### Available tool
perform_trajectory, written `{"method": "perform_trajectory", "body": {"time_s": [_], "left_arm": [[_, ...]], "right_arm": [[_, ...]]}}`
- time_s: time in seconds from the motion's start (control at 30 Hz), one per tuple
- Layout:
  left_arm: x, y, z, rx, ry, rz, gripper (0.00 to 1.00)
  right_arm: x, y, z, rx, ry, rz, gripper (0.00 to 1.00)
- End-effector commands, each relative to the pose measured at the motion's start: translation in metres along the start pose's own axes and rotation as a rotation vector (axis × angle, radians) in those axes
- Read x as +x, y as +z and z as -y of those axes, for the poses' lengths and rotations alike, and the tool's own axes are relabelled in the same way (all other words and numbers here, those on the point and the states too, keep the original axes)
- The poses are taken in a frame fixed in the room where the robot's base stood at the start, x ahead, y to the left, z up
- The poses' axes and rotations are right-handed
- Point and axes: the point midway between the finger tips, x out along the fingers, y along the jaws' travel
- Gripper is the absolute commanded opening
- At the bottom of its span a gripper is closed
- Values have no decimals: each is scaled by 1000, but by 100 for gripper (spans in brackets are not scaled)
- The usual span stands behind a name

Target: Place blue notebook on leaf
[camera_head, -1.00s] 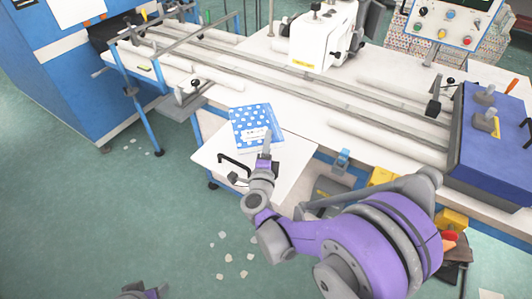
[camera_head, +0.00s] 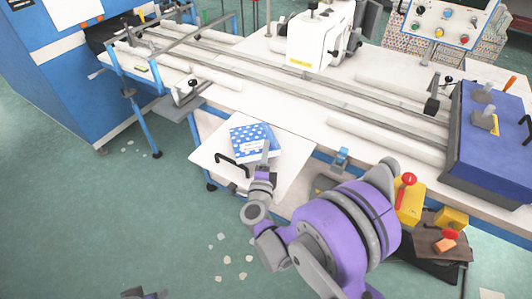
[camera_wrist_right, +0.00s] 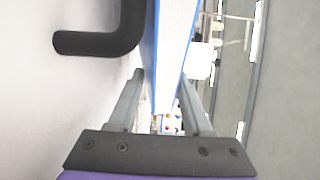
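The blue notebook (camera_head: 252,143) has white dots and a pale label. It lies over the white leaf (camera_head: 290,168), the small panel at the front of the long machine table; whether it rests fully on it I cannot tell. My right gripper (camera_head: 266,152) is at the notebook's near right edge. In the right wrist view the notebook's white page edge and blue covers (camera_wrist_right: 172,45) stand between the two fingers (camera_wrist_right: 163,82), which close on it. Only a bit of my left gripper (camera_head: 146,294) shows at the bottom edge; its fingers are unclear.
A black handle (camera_head: 232,162) stands on the leaf left of my right gripper. Behind is the long white table with rails (camera_head: 290,85) and a white sewing head (camera_head: 318,35). Yellow blocks (camera_head: 410,203) and a red-handled tool are at right.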

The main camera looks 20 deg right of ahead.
Motion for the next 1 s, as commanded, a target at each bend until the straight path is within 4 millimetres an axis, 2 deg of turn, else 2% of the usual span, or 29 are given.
{"method": "perform_trajectory", "body": {"time_s": [0.03, 0.1, 0.37, 0.5, 1.0], "left_arm": [[0, 0, 0, 0, 0, 0, 55], [-1, 0, 0, 0, 0, 0, 55], [-1, -1, 0, 0, 0, -1, 55], [-8, -6, 0, 0, 0, -4, 55], [8, 6, 0, 0, 0, 4, 55]], "right_arm": [[0, 0, 1, 0, -1, 0, 56], [0, 0, 1, 0, -1, 0, 65], [0, 0, 2, 0, -1, 0, 65], [1, 0, 10, 0, -2, 0, 65], [-101, 1, 5, 1, 1, 4, 65]]}}
